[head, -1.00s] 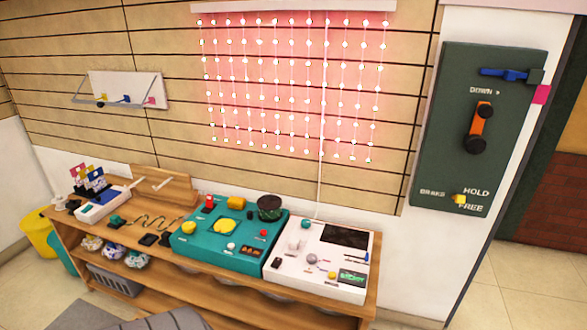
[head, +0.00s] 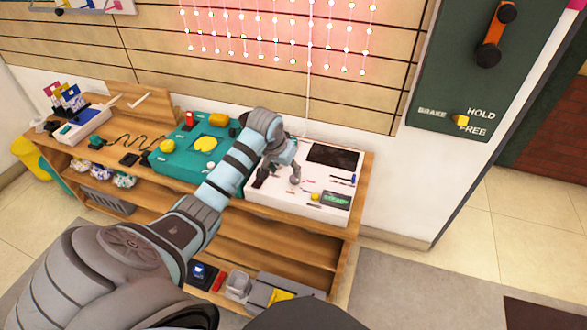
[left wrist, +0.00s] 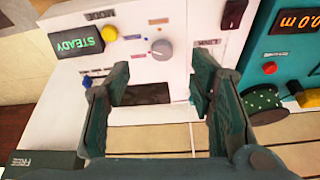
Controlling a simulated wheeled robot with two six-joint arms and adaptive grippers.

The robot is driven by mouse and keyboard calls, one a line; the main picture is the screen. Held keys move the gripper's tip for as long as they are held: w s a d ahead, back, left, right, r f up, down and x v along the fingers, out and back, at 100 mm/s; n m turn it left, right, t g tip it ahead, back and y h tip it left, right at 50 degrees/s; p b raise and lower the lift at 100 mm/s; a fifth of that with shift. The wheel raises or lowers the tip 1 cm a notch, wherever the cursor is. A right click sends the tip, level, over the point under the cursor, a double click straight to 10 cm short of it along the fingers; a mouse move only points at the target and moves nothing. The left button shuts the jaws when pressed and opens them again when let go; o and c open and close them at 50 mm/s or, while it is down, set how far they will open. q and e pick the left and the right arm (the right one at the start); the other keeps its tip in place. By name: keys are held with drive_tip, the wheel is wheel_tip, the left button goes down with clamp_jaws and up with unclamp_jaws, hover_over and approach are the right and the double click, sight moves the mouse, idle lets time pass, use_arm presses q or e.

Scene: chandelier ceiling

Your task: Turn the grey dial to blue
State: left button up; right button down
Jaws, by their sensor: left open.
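The grey dial (left wrist: 161,50) is a round knob on the white panel (left wrist: 190,22) in the left wrist view. Small coloured marks, including a blue one and a pinkish one, lie around it. Which mark it points at is hard to tell. My left gripper (left wrist: 160,80) is open, its two fingers spread on either side below the dial and apart from it. In the head view my left gripper (head: 281,165) hangs over the white panel (head: 262,208) and covers the dial area. My right gripper is not in view.
Beside the dial are a yellow knob (left wrist: 109,33), a green STEADY display (left wrist: 76,41) and a dark red switch (left wrist: 233,13). A teal panel (head: 182,158) stands left of the white one on the wooden shelf (head: 285,245). A green brake board (head: 455,70) hangs at right.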

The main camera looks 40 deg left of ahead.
use_arm(q)
wheel_tip(320, 180, up, 3)
drive_tip(key=b, duration=0.6)
approach(294, 179)
drive_tip(key=x, duration=0.8)
drive_tip(key=shift+w+a+f, duration=0.1)
drive_tip(key=shift+w+f, duration=0.05)
drive_tip(key=shift+w, duration=0.1)
drive_tip(key=c, duration=1.2)
